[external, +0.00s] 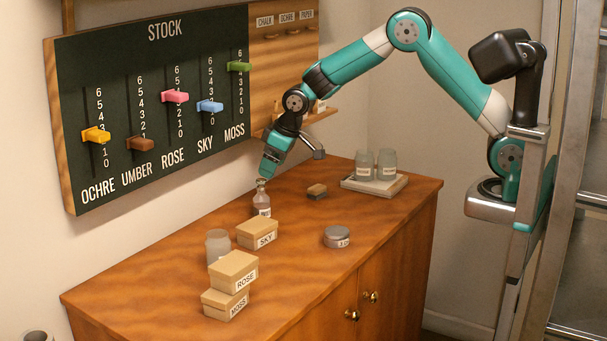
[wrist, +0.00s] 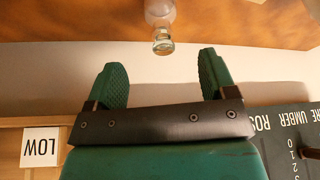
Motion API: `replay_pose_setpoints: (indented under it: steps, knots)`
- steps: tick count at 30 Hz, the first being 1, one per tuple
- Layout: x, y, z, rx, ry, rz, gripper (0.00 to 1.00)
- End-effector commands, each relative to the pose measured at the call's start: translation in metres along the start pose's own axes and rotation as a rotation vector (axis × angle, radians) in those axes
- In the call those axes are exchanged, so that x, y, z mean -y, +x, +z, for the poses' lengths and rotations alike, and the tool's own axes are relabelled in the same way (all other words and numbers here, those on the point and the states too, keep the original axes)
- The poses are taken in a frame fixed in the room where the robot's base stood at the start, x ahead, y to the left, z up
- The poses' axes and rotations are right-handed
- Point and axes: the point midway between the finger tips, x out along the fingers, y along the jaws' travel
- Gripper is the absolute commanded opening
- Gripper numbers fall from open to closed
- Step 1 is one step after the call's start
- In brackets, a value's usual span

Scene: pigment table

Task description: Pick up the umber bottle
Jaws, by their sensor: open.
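A small glass bottle (external: 262,202) with a narrow neck, a pinkish-brown body and a white label stands upright on the cabinet top. Its label is too small to read, so I cannot tell for sure that it is the umber bottle. My gripper (external: 265,175) is open just above the bottle's neck, pointing down. In the wrist view, the clear bottle mouth (wrist: 163,44) lies beyond the fingertips, roughly centred between the two green fingers of my gripper (wrist: 160,72). Nothing is between the fingers.
A SKY box (external: 258,233) sits close in front of the bottle. A frosted jar (external: 218,244) and stacked ROSE (external: 233,271) and MOSS boxes stand nearer. The STOCK board (external: 150,60) hangs behind.

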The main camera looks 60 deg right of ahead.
Motion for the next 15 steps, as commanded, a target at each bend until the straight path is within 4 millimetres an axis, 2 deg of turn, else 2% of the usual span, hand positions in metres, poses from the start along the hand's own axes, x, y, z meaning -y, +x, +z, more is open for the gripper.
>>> replay_pose_setpoints:
  steps: [3,11,15]
  knots:
    - [0.000,0.020,0.000,0.002,0.000,0.000,0.78]
    - [0.001,0.040,-0.001,0.001,0.000,-0.001,0.78]
    - [0.003,0.059,-0.005,0.003,0.000,-0.001,0.78]
